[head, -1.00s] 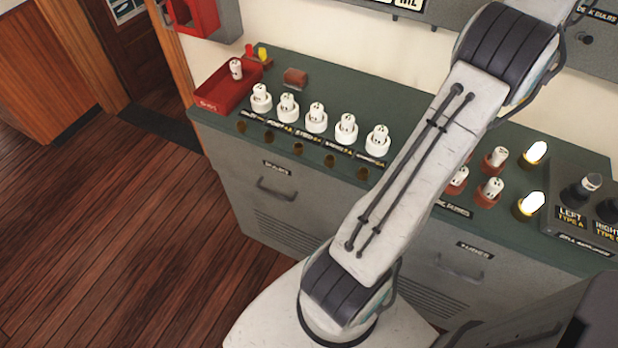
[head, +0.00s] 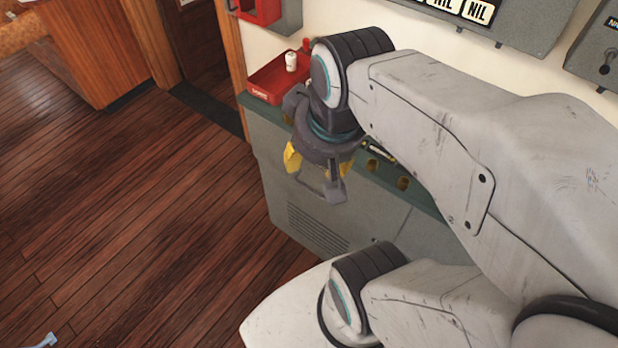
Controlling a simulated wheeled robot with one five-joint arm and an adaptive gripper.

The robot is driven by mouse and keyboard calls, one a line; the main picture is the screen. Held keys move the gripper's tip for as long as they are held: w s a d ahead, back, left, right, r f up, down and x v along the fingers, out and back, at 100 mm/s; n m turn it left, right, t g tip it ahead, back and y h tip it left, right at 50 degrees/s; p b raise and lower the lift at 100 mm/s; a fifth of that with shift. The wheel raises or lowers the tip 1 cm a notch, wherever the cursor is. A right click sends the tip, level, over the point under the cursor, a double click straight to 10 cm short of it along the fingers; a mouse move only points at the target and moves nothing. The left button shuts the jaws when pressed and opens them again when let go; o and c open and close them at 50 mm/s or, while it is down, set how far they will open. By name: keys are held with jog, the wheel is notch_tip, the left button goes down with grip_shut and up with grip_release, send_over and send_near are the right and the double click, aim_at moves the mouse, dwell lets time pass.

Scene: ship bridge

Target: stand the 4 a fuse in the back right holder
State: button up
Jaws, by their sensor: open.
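My gripper (head: 315,175) is open and points down in front of the green-topped cabinet's edge, with its yellow finger pads apart and nothing seen between them. A white cylindrical fuse (head: 291,62) stands in the red tray (head: 262,92) at the counter's left end, behind and above my gripper in the picture. Its rating is too small to read. The row of white fuses and the brown holders further right are hidden behind my arm or out of view. The back right holder cannot be seen.
The grey cabinet (head: 300,225) fills the space below my gripper. A red wall box (head: 258,10) hangs above the tray. Grey panels (head: 500,18) line the wall.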

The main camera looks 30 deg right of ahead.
jog(key=shift+s+a+f+n+y, duration=0.15)
jog(key=shift+s+a+f+n, duration=0.35)
jog(key=shift+s+a, duration=0.15)
jog(key=shift+s+a+f+n+y, duration=0.15)
jog(key=shift+s+a+f+n, duration=0.4)
jog(key=shift+a, duration=0.15)
jog(key=shift+r, duration=0.1)
jog(key=shift+c, duration=0.4)
